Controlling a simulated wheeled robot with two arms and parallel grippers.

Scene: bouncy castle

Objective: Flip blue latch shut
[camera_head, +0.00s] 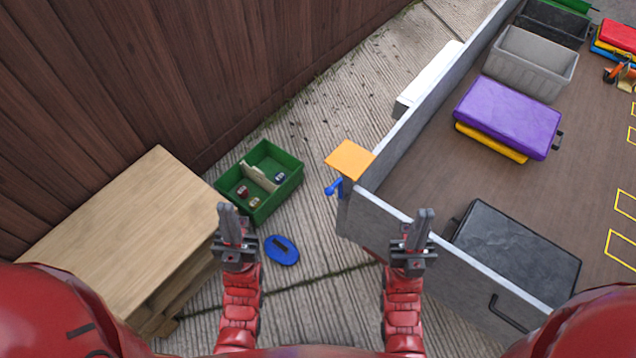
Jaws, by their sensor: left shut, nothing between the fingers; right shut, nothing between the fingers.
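The blue latch (335,188) is a small blue lever at the corner of the grey-walled truck bed or trailer, just below an orange square plate (349,159). It sticks out to the left of the corner, and its exact angle is hard to tell. My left gripper (230,208) points up the picture, shut and empty, to the left of and below the latch. My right gripper (423,214) is also shut and empty, to the right of and below the latch, in front of the near grey wall (450,258). Neither gripper touches the latch.
A wooden table (115,225) stands at left. A green divided crate (262,180) with small toy cars and a blue oval object (282,250) lie on the ground. The bed holds a black case (515,250), purple case (508,115) and grey bin (530,62).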

